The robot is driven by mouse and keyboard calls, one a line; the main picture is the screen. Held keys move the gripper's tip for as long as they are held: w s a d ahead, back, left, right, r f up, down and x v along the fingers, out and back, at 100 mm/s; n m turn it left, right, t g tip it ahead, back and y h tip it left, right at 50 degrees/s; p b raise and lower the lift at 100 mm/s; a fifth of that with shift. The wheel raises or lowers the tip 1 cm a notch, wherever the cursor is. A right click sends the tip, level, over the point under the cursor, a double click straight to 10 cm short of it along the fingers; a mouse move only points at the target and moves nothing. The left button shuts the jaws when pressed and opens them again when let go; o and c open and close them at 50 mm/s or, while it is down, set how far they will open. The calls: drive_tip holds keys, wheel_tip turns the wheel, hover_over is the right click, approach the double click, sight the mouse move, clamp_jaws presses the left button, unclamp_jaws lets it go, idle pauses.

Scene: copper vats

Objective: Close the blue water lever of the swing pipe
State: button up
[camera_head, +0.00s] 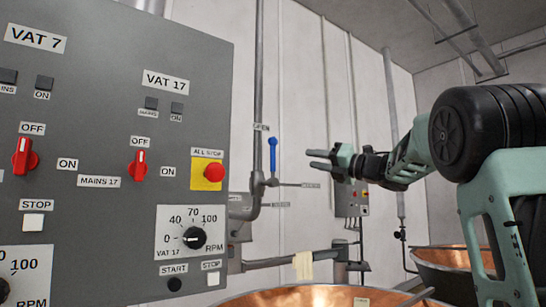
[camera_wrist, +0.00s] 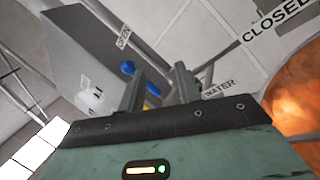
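The blue water lever (camera_head: 272,155) stands upright on the grey swing pipe (camera_head: 257,190), its top just below the OPEN label (camera_head: 261,127). My gripper (camera_head: 310,159) is to the right of the lever in the head view, with its two fingers apart and nothing between them that I can see held. In the wrist view the blue lever (camera_wrist: 127,68) shows beside and beyond the left finger, partly hidden by it. The fingers of my gripper (camera_wrist: 158,76) are spread there too. The CLOSED label (camera_wrist: 279,21) and the WATER label (camera_wrist: 219,89) are to the right.
A grey control panel (camera_head: 110,230) with switches and a red stop button (camera_head: 214,172) fills the left. Copper vats (camera_head: 322,296) stand below at the front and right. A small wall box (camera_head: 351,197) is behind my gripper. The air between my gripper and the lever looks clear.

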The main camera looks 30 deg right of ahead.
sight(273, 152)
drive_tip(key=s+r+n+g+y, duration=0.25)
drive_tip(key=s+n+g, duration=0.35)
drive_tip(key=n, duration=0.4)
drive_tip(key=shift+t+y, duration=0.35)
drive_tip(key=shift+t, duration=0.25)
drive_tip(key=p+x, duration=0.4)
drive_tip(key=x, duration=0.4)
drive_tip(key=p+x, duration=0.3)
drive_tip(key=x, duration=0.4)
drive_tip(key=shift+w+a+p, duration=0.15)
drive_tip(key=shift+a+p, duration=0.2)
drive_tip(key=shift+a, duration=0.15)
drive_tip(key=shift+w+a+f, duration=0.15)
drive_tip(key=shift+w+a, duration=0.05)
drive_tip(key=shift+w, duration=0.15)
clamp_jaws()
